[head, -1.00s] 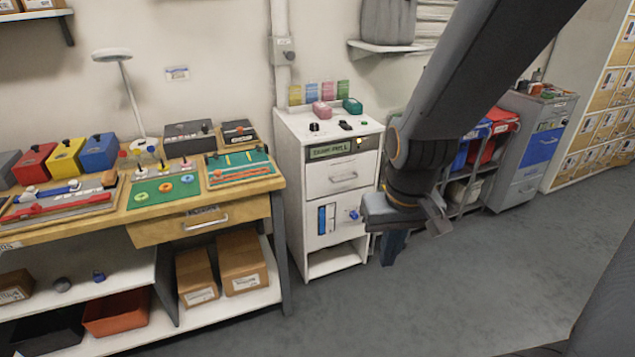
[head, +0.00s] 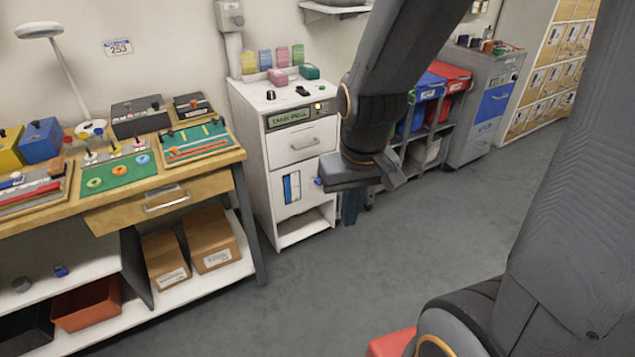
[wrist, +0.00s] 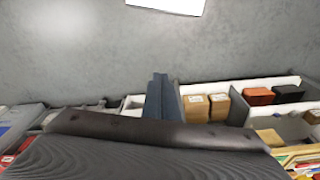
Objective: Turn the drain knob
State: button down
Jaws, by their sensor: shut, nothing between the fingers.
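The white cabinet (head: 258,160) stands against the wall, with a display panel, a drawer and a lower door. A small blue knob (head: 319,182) on that door, beside a blue upright gauge (head: 291,187), looks like the drain knob. It is partly covered by my gripper's body. My gripper (head: 350,213) points down in front of the cabinet's right side, its fingers shut and empty. I cannot tell its gap to the knob. The wrist view shows the shut fingers (wrist: 160,82) over grey floor; the knob cannot be made out there.
A wooden workbench (head: 160,205) with boxes and trays stands left of the cabinet. Cardboard boxes (head: 212,238) sit on its lower shelf. A rack with blue and red bins (head: 446,77) is to the right. The grey floor (head: 340,275) in front is clear.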

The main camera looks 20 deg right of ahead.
dwell(0.4)
